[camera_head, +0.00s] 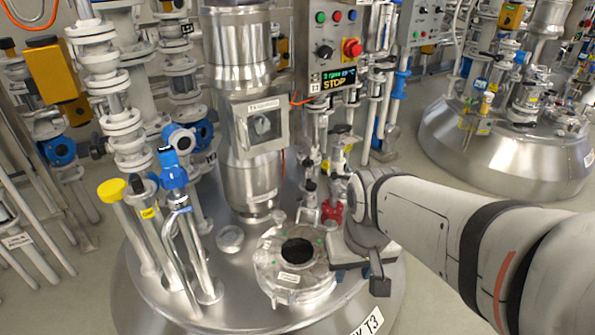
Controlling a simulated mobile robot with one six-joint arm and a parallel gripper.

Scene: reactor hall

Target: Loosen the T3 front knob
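The T3 reactor (180,318) is a shiny steel dome with a "T3" label on its front rim. On its top sits a round steel hatch fitting (318,286) with a dark round middle, small green marks and a pale label. Small fittings stand around its edge, and one (281,298) is at the front. I cannot make out clearly which one is the front knob. My gripper (362,272) is a grey block just right of the hatch, with one dark finger hanging down. Its other finger is not clear, and I see nothing held in it.
Pipes with a yellow cap (111,190) and a blue valve (172,170) stand at left. A control box (335,50) hangs above. Another steel vessel (500,150) is at back right.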

